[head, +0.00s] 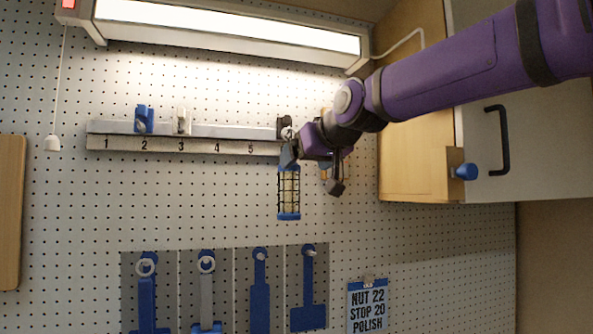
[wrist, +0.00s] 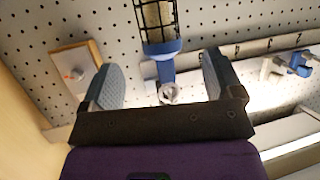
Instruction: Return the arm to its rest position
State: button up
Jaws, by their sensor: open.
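My arm reaches in from the upper right in the head view. My gripper (head: 314,170) is in front of the pegboard, at the right end of the numbered rail (head: 215,146). In the wrist view my gripper (wrist: 160,64) is open, with one finger on each side of a caged lamp (wrist: 158,22) and clear gaps beside its blue handle. The caged lamp (head: 289,190) hangs upright below the rail's dark hook (head: 284,127) in the head view. My gripper partly hides its top.
A wooden cabinet (head: 415,150) with a grey door and a blue knob (head: 466,171) stands right of my gripper. A light fixture (head: 230,25) is above. Blue and grey tools hang on a grey panel (head: 232,270) below.

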jog(key=shift+v, duration=1.5)
jog(key=s+d+f+m+g+h, duration=0.3)
jog(key=s+d+f+h, duration=0.1)
jog(key=s+d+f, duration=1.2)
jog(key=s+d+f+m+g+h, duration=0.2)
jog(key=s+d+f+g, duration=0.1)
jog(key=s+d+f, duration=0.6)
jog(key=s+f, duration=0.3)
jog(key=shift+s+f+m+g, duration=0.3)
jog(key=shift+s+f+m, duration=0.05)
jog(key=shift+f+m, duration=0.05)
